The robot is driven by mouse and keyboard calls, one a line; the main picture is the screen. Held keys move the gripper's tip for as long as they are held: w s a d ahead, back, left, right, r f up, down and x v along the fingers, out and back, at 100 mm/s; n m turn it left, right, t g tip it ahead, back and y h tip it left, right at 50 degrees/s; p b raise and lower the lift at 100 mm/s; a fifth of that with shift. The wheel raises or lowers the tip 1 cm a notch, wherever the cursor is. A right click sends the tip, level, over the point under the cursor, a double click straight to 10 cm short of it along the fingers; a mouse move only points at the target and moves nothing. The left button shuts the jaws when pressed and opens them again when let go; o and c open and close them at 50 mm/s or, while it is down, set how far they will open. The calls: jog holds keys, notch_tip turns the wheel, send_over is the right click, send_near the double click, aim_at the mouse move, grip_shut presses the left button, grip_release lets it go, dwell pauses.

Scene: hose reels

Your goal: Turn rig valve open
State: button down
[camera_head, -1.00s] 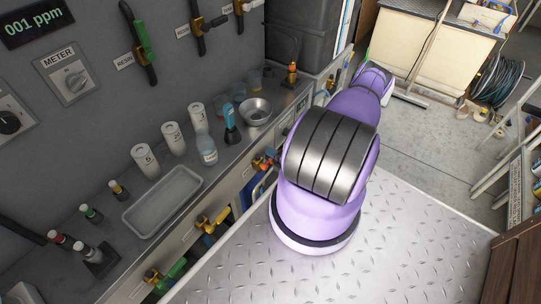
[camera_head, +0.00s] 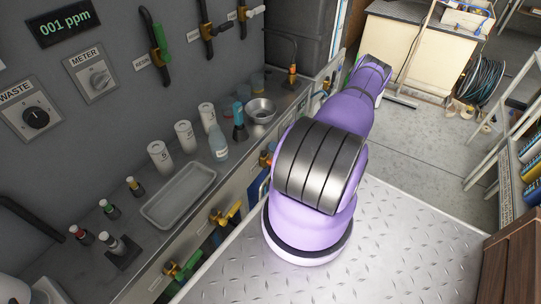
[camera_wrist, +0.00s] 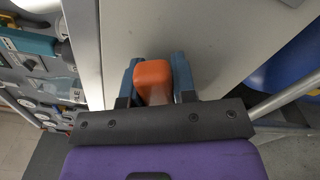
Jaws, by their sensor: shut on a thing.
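In the wrist view an orange block-shaped handle (camera_wrist: 153,84) stands between the two blue-grey fingers of my gripper (camera_wrist: 153,66). The fingers are shut on it, one on each side. It stands against a pale grey panel (camera_wrist: 205,40); the part behind it is hidden, so I cannot tell how far it is turned. In the head view my purple arm hides the gripper and this handle. Valves with yellow bodies show below the counter there, one with a yellow handle (camera_head: 228,214) and one with a green handle (camera_head: 186,268).
The counter at left holds a tray (camera_head: 178,195), white canisters (camera_head: 185,136), a metal bowl (camera_head: 261,110) and small bottles. A waste dial (camera_head: 36,117) and a meter dial (camera_head: 98,78) are on the wall. Open floor (camera_head: 425,150) lies right of my arm.

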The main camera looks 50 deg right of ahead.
aim_at(261, 149)
jog(key=n, duration=0.1)
jog(key=a+r+n, duration=0.1)
jog(key=n, duration=0.1)
jog(key=shift+r, duration=0.2)
jog(key=a+n, duration=0.1)
jog(key=r+n, duration=0.1)
jog(key=n, duration=0.1)
jog(key=shift+s+a+r, duration=0.1)
jog(key=shift+s+a, duration=0.05)
jog(key=shift+a, duration=0.2)
jog(key=a+n, duration=0.1)
jog(key=n, duration=0.2)
jog(key=shift+a+r+n, duration=0.3)
jog(key=shift+a+n, duration=0.05)
jog(key=shift+n, duration=0.05)
jog(key=shift+s+a+r+n, duration=0.15)
jog(key=shift+a+n, duration=0.55)
jog(key=shift+n, duration=0.6)
jog(key=shift+a, duration=0.1)
jog(key=c, duration=0.9)
grip_release()
jog(key=s, duration=0.7)
jog(key=s+d, duration=0.1)
jog(key=s, duration=0.2)
jog(key=shift+s, duration=0.35)
